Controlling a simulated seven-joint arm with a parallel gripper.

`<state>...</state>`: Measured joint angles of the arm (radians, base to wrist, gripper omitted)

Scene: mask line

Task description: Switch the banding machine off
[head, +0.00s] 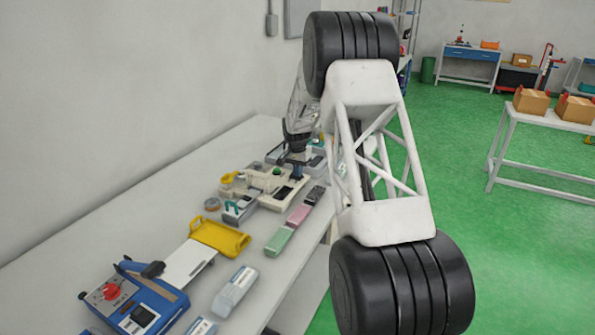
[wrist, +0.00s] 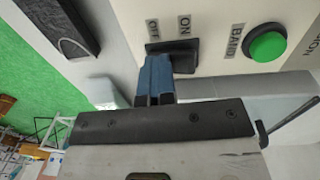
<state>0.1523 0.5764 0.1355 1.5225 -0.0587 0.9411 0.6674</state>
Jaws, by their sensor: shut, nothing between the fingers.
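The banding machine (head: 268,189) is a cream-coloured unit on the long bench, and its cream panel (wrist: 222,22) fills the top of the wrist view. A black rocker switch (wrist: 184,57) sits on the panel, with the labels OFF and ON beside its two ends. My gripper (wrist: 155,62) is shut and empty, its blue fingertips over the OFF end of the switch. They hide part of that end, and I cannot tell whether they touch it or which way the rocker is tilted. In the head view my gripper (head: 298,172) is over the machine.
A green button (wrist: 268,46) labelled BAND is right of the switch. Pink and green packs (head: 279,241) lie along the bench's front edge. A yellow tray (head: 220,237) and a blue machine (head: 135,305) are nearer. A wall bounds the bench's left side.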

